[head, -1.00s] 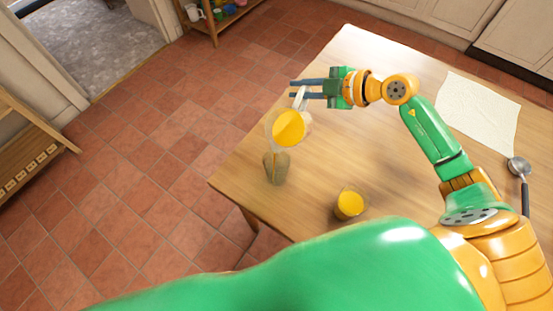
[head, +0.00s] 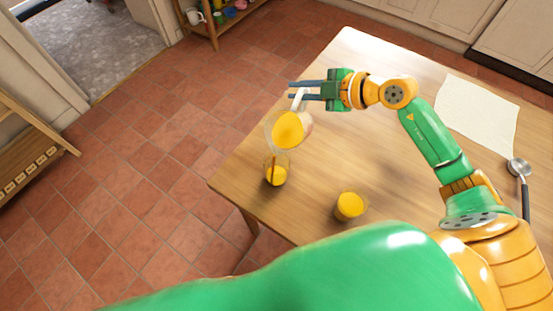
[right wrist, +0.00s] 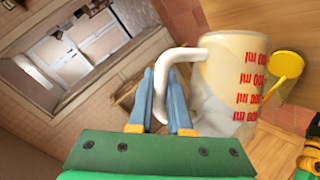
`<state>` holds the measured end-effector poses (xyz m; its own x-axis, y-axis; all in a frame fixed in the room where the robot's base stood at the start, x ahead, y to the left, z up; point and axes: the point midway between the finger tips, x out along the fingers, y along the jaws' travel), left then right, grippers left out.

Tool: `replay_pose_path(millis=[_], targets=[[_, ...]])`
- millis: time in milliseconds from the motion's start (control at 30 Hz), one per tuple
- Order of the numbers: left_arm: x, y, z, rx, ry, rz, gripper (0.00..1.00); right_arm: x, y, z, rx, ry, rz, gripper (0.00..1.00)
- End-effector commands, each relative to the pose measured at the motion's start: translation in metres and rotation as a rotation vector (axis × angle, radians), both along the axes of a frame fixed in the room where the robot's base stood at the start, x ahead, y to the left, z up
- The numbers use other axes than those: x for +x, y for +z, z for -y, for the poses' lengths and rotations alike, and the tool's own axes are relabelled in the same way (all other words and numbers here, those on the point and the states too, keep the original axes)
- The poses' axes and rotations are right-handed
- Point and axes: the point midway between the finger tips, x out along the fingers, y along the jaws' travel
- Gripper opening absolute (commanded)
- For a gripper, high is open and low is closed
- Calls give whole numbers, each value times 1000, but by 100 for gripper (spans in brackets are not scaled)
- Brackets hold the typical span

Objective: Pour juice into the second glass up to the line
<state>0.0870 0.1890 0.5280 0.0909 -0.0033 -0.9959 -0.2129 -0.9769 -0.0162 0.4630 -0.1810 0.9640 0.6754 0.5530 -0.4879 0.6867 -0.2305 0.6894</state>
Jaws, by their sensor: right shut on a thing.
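My right gripper (head: 306,90) is shut on the white handle of a clear measuring jug (head: 305,127). The jug is tilted above a glass (head: 276,172) near the table's left edge and holds orange-yellow juice. That glass has juice in its lower part, with a thin darker streak running down into it. I cannot make out its line. A second glass (head: 350,206), to the right and closer to me, also contains juice. In the right wrist view the jug (right wrist: 226,85) shows red ml marks, and yellow juice (right wrist: 286,65) appears beyond it. My left gripper is not in view.
The wooden table (head: 370,140) is clear between the glasses and the pale cloth (head: 478,112). A metal ladle-like utensil (head: 519,168) lies at the right. The table's left edge is close to the poured-into glass, with tiled floor (head: 150,170) beyond.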

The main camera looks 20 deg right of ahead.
Motion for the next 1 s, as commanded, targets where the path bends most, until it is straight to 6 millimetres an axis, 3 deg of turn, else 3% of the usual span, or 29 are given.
replay_pose_path(millis=[1000], targets=[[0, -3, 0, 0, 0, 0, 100, 1, 2, -1, -23, -1, 26, 0]])
